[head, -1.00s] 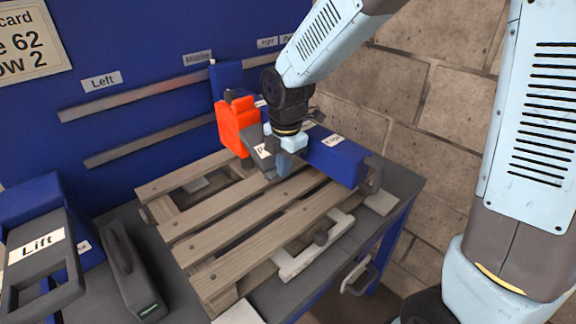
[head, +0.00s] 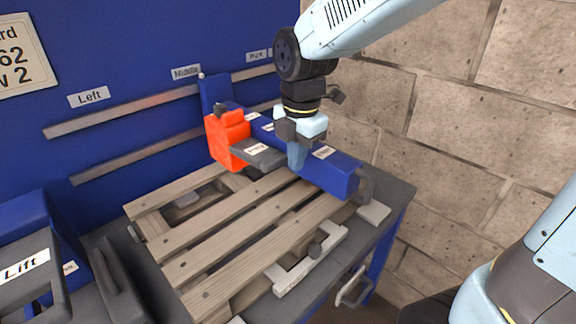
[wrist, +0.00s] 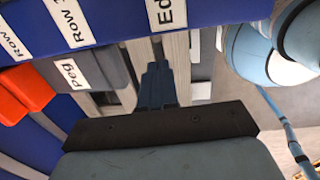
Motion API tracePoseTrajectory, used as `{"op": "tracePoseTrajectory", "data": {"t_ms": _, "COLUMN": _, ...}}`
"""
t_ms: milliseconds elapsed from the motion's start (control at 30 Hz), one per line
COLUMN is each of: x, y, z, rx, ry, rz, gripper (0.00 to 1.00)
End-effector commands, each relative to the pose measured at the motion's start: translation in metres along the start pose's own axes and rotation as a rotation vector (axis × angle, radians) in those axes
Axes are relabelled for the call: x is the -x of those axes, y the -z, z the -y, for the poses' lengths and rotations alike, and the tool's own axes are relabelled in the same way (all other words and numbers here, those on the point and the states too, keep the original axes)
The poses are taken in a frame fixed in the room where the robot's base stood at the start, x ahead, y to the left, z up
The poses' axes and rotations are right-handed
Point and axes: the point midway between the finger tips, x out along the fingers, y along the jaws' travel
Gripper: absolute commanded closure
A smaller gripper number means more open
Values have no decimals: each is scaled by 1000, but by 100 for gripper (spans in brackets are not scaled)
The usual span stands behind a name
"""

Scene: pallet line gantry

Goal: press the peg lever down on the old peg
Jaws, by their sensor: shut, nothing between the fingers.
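The peg lever (head: 268,160) is a dark grey arm with a white "Peg" label. It reaches from an orange-red block (head: 226,140) toward the pallet's middle and lies nearly level. It also shows in the wrist view (wrist: 97,58). My gripper (head: 297,166) is shut and empty, pointing down just right of the lever's free end. In the wrist view my gripper's fingertips (wrist: 157,70) are beside that end, with pallet slats beyond them. I cannot tell whether they touch the lever. I cannot make out the old peg; the area under the lever is hidden.
A wooden slatted pallet (head: 215,246) lies on the dark bench. A blue beam (head: 340,178) with labels runs behind my gripper. A pale bar with a dark knob (head: 314,250) is at the front. A "Lift" lever (head: 32,290) stands at left; a brick wall is at right.

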Motion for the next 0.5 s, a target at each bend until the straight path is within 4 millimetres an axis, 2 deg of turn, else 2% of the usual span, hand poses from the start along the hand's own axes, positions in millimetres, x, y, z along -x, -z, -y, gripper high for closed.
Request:
{"op": "tracePoseTrajectory", "data": {"t_ms": 200, "x": 16, "y": 0, "z": 9, "rx": 0, "ry": -2, "rz": 0, "gripper": 100}}
{"op": "tracePoseTrajectory", "data": {"t_ms": 500, "x": 19, "y": 0, "z": 11, "rx": 0, "ry": -1, "rz": 0, "gripper": 100}}
